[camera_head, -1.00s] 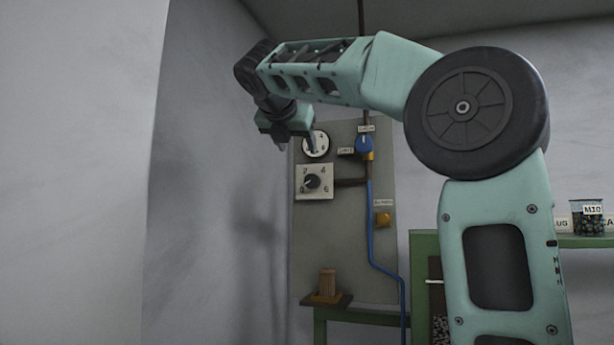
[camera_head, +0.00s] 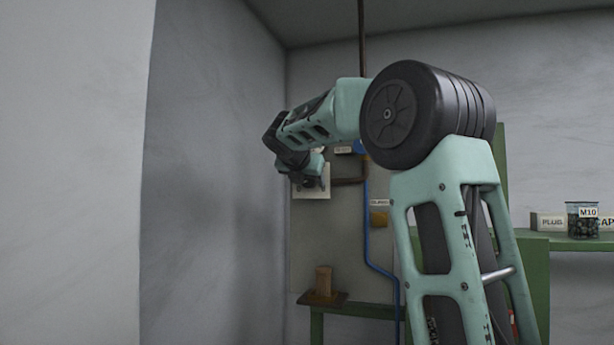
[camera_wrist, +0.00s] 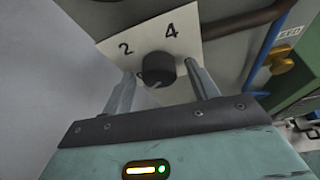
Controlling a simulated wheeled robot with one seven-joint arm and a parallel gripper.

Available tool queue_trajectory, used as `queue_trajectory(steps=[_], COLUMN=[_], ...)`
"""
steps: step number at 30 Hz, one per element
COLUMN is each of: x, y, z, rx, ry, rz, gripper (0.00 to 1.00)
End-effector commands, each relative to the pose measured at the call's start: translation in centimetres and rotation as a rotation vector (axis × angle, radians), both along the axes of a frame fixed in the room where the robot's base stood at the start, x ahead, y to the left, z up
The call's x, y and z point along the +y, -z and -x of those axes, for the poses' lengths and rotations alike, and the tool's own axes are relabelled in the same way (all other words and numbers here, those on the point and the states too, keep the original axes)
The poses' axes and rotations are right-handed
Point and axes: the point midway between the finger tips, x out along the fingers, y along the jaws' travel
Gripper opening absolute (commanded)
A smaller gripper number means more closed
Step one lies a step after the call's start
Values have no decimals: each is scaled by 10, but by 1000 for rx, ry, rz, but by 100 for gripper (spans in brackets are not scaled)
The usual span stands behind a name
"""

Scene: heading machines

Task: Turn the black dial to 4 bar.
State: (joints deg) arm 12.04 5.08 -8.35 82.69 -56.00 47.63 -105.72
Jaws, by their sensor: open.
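The black dial (camera_wrist: 158,68) sits on a pale square plate (camera_wrist: 207,42) marked with 2 and 4 in the wrist view. Its pointer direction is too unclear to read. My gripper (camera_wrist: 160,72) is open, with one finger on each side of the dial. I cannot tell whether either finger touches it. In the head view my gripper (camera_head: 312,184) is in front of the plate (camera_head: 326,170) and hides the dial. The gauge above the plate is hidden behind my arm.
A brown pipe (camera_head: 350,182) runs right from the plate to a blue hose (camera_head: 367,235). A small shelf (camera_head: 322,298) holds a wooden block (camera_head: 323,280). A green bench (camera_head: 580,242) with a labelled jar (camera_head: 582,222) stands at right.

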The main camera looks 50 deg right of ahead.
Motion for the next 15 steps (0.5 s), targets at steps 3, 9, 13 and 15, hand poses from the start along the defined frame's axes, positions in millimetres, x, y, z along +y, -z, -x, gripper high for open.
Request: queue_trajectory(steps=[3,9,13,15], x=[-1,0,0,0], y=[1,1,0,0], z=[0,0,0,0], rx=[0,0,0,0], ry=[0,0,0,0], rz=[0,0,0,0], gripper=[59,40,15,15])
